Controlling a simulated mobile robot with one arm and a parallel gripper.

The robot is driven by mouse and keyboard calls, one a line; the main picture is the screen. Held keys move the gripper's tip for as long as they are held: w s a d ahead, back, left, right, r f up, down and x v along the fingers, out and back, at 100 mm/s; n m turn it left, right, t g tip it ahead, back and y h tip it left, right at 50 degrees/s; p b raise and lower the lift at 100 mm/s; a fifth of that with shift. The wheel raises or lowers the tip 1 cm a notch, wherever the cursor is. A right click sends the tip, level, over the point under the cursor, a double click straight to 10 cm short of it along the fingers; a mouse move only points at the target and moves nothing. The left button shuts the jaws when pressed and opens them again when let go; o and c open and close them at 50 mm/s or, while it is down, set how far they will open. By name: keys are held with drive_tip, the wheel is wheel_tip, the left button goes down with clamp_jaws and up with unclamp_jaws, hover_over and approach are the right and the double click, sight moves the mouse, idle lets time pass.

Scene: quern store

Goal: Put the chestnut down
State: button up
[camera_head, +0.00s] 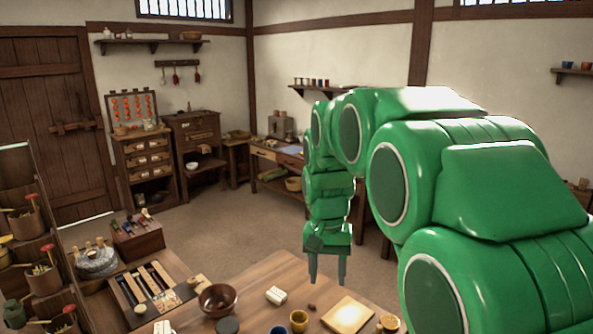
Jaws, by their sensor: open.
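My gripper (328,279) hangs from the green arm with its two fingers pointing down and apart. Nothing shows between the fingers. A small dark brown object (312,307), which looks like the chestnut, lies on the wooden table (245,286), in the picture just below and left of the fingertips. It is too small to make out in detail. The gripper looks to be above the table, apart from the brown object; I cannot tell the exact height.
A tray of long pieces (133,308) and a quern (97,262) stand left. My arm hides the right side.

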drive_tip(key=s+d+f, duration=0.1)
drive_tip(key=s+d, duration=0.1)
drive_tip(key=s, duration=0.8)
drive_tip(key=s+d+f+n, duration=0.1)
drive_tip(key=s+d+f, duration=0.1)
drive_tip(key=s, duration=0.9)
drive_tip(key=s+d+f+n, duration=0.1)
drive_tip(key=s+d, duration=0.3)
drive_tip(key=s, duration=0.6)
drive_tip(key=shift+s+d+f+g, duration=0.25)
drive_tip(key=shift+s+g, duration=0.05)
